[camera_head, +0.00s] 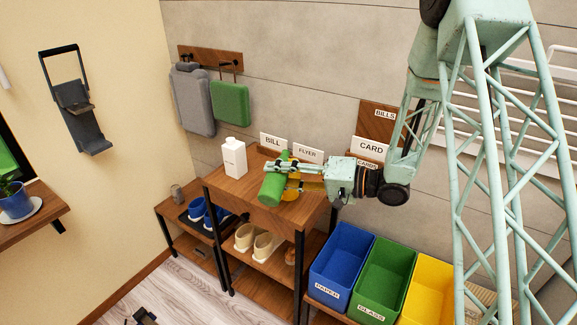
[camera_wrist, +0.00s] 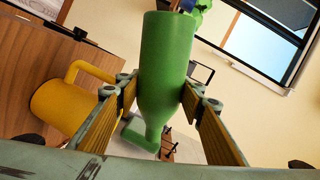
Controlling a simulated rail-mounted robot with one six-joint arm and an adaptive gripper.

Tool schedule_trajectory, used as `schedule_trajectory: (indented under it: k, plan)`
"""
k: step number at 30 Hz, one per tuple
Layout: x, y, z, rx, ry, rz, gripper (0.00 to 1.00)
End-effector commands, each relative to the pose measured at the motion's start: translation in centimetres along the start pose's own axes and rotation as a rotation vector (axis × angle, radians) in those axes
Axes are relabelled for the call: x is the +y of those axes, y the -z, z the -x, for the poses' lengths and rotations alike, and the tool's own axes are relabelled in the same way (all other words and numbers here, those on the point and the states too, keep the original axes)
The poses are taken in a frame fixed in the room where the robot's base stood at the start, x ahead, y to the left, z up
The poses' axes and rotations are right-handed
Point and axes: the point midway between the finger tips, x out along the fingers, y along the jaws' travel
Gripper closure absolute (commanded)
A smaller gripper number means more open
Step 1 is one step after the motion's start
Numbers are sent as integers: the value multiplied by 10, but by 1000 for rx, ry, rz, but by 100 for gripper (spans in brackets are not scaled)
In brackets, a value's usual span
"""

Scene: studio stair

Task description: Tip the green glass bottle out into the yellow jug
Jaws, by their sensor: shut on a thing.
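The green glass bottle (camera_head: 271,188) is gripped above the wooden cabinet top, lying over at a steep tilt. In the wrist view the bottle (camera_wrist: 166,50) has its wide end at the top of the picture and narrows to a neck at the bottom. My gripper (camera_head: 283,168) is shut on it, with one finger on each side (camera_wrist: 158,92). The yellow jug (camera_head: 292,190) stands on the cabinet top just right of the bottle, partly hidden by the gripper and bottle. The jug and its handle show at left in the wrist view (camera_wrist: 58,101). Its inside is hidden.
A white carton (camera_head: 234,158) stands left on the cabinet top (camera_head: 232,188). BILL (camera_head: 272,142), FLYER (camera_head: 308,153) and CARD (camera_head: 370,149) signs stand behind. Blue (camera_head: 341,256), green (camera_head: 383,279) and yellow (camera_head: 428,290) bins sit at lower right. Shoes (camera_head: 260,240) fill lower shelves.

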Motion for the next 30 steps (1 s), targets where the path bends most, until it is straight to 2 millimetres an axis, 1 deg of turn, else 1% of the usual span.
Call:
schedule_trajectory:
  k: [4,30]
  plan:
    - [-2,3,0,-2,1,-19,80]
    - [1,10,0,-20,1,-135,80]
